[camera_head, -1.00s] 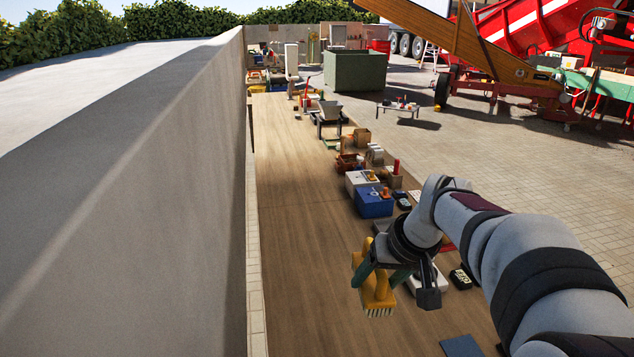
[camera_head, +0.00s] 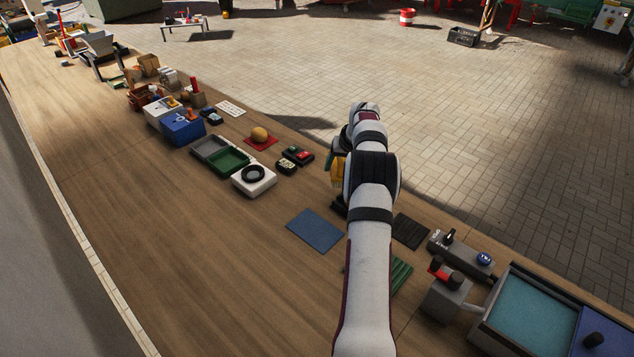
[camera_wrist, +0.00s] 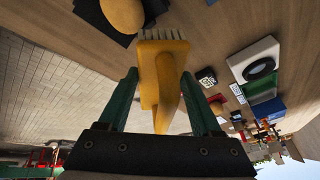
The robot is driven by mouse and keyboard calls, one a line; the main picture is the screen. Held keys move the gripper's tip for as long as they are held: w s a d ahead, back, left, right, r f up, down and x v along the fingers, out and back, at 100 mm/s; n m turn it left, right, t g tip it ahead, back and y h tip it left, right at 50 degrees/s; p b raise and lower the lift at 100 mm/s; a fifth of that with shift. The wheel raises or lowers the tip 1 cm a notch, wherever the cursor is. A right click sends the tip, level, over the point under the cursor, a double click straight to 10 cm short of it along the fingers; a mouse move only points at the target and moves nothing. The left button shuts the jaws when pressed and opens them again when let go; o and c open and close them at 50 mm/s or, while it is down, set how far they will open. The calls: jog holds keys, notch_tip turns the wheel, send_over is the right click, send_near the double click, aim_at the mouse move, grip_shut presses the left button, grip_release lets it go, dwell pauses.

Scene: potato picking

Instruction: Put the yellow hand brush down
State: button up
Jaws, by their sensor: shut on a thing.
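The yellow hand brush (camera_wrist: 165,70) is held between the two green fingers of my gripper (camera_wrist: 163,100) in the wrist view. Its pale bristles point away from the gripper, and its handle runs back toward the palm. In the head view the brush (camera_head: 337,172) shows as a yellow patch, mostly hidden behind my arm. One green fingertip of my gripper (camera_head: 331,152) shows beside it. The brush appears to be above the bench, but its height is unclear.
A potato-like lump (camera_wrist: 122,14) on a dark pad lies near the bristles in the wrist view. A blue mat (camera_head: 315,230), a dark mat (camera_head: 411,231) and a white scale-like box (camera_head: 240,184) lie on the bench. The left bench surface (camera_head: 150,240) is bare.

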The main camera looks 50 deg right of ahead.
jog(key=w+f, duration=0.1)
jog(key=w, duration=0.1)
jog(key=w+a+f, duration=0.1)
jog(key=w, duration=0.1)
jog(key=w+f, duration=0.2)
jog(key=shift+w+a, duration=0.2)
jog(key=shift+a, duration=0.1)
jog(key=shift+f, duration=1.95)
jog(key=shift+f, duration=0.1)
jog(key=o, duration=1.3)
